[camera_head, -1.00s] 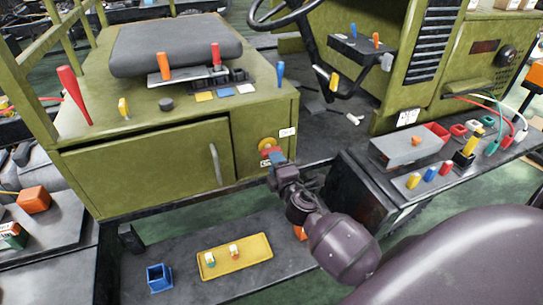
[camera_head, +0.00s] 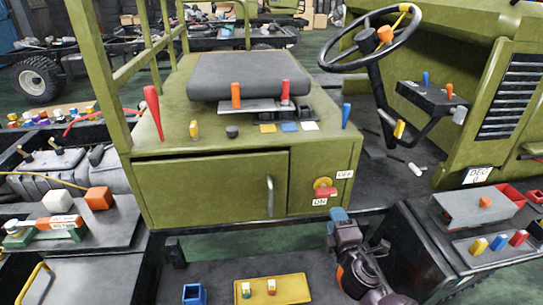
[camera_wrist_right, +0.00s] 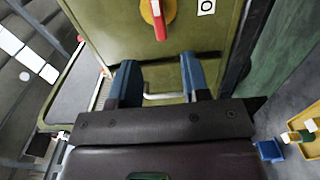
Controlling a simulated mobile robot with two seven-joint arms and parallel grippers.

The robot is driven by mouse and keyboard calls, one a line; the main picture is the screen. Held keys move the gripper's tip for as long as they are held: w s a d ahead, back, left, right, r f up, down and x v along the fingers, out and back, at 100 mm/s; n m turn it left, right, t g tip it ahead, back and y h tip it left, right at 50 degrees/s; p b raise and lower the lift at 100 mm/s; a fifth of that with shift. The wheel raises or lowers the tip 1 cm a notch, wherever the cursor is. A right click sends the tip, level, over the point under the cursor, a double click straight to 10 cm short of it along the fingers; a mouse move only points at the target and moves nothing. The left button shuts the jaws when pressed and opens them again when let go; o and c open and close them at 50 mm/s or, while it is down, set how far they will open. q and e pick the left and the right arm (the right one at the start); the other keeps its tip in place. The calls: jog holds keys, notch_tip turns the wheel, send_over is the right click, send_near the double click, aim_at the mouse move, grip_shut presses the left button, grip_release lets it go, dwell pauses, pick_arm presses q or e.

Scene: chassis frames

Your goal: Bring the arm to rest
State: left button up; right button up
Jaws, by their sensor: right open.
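My right arm comes up from the bottom of the head view. Its gripper (camera_head: 340,224), with blue fingers, is just below and right of the rotary switch. In the right wrist view the two fingers stand apart with nothing between them (camera_wrist_right: 160,82). The switch has a yellow disc and a red handle (camera_head: 324,189) on the green cabinet's front, between an OFF label (camera_head: 345,174) and an ON label (camera_head: 320,202). The red handle (camera_wrist_right: 158,22) is beyond the fingertips in the wrist view, apart from them. My left gripper is not in view.
The green cabinet door (camera_head: 210,190) has a metal handle (camera_head: 270,195). Below stand a yellow tray (camera_head: 290,290) with small parts and a blue bin (camera_head: 194,294). A side bench with a grey box (camera_head: 470,208) is at right. A steering wheel (camera_head: 370,40) is above.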

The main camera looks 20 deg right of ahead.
jog(key=s+a+f+m+g+y, duration=0.2)
jog(key=s+a+f+m+g, duration=0.1)
jog(key=s+f+m, duration=0.4)
jog(key=s+a+f+m+g+y, duration=0.1)
jog(key=s+a+f+m+g, duration=0.2)
jog(key=s+f+m, duration=0.4)
jog(key=s+a, duration=0.1)
jog(key=s, duration=0.5)
jog(key=shift+a+f+y, duration=0.15)
jog(key=shift+f+y, duration=0.25)
jog(key=shift+c, duration=0.4)
